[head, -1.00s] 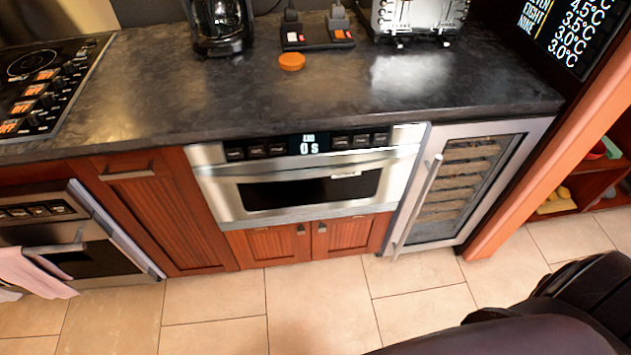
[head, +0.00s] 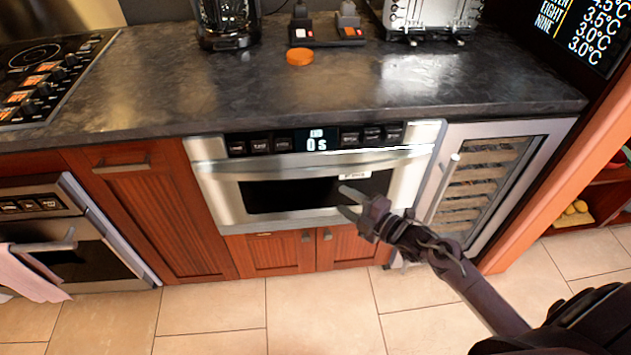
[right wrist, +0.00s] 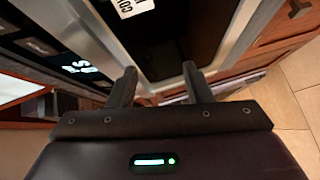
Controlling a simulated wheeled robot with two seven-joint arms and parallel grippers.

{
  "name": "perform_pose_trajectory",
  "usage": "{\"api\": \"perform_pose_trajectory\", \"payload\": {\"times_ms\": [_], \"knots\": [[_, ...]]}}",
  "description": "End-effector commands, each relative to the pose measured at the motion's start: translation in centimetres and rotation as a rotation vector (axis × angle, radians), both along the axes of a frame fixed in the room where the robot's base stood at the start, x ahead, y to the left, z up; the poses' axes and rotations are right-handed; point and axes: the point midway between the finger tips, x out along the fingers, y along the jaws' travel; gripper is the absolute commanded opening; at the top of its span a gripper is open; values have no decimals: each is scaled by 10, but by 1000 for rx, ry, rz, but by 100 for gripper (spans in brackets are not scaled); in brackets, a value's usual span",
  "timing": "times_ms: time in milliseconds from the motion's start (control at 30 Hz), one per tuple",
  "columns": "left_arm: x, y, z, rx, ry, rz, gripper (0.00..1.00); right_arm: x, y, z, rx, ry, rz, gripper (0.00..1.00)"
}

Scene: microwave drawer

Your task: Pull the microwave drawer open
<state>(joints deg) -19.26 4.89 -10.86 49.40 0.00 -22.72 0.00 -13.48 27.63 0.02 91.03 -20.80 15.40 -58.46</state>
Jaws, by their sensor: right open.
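The microwave drawer (head: 228,207) is a steel-framed unit with a dark window, set under the counter. It looks shut, and its display reads 0 s. A steel handle bar (head: 290,164) runs across its upper front. My right gripper (head: 345,202) is open and empty in front of the lower right part of the drawer, below the handle. In the right wrist view its two fingers (right wrist: 160,82) stand apart, with the dark window (right wrist: 185,35) beyond them. I cannot tell whether the fingers touch the drawer. My left gripper is not in view.
A wine cooler (head: 515,180) with an upright handle stands right of the drawer. Wooden cabinet doors (head: 275,254) are below it. The dark counter (head: 200,100) overhangs above, carrying an orange disc (head: 300,56), a coffee maker and a toaster. The tiled floor (head: 310,300) in front is clear.

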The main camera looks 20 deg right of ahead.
Motion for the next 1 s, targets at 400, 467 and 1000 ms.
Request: {"api": "perform_pose_trajectory", "payload": {"times_ms": [400, 467, 1000], "knots": [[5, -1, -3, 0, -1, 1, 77, 28, 34, 63, -114, -208, 111, 45], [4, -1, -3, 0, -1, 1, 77, 37, 40, 62, -113, -206, 109, 45], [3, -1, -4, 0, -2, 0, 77, 70, 60, 59, -116, -200, 109, 45]]}}
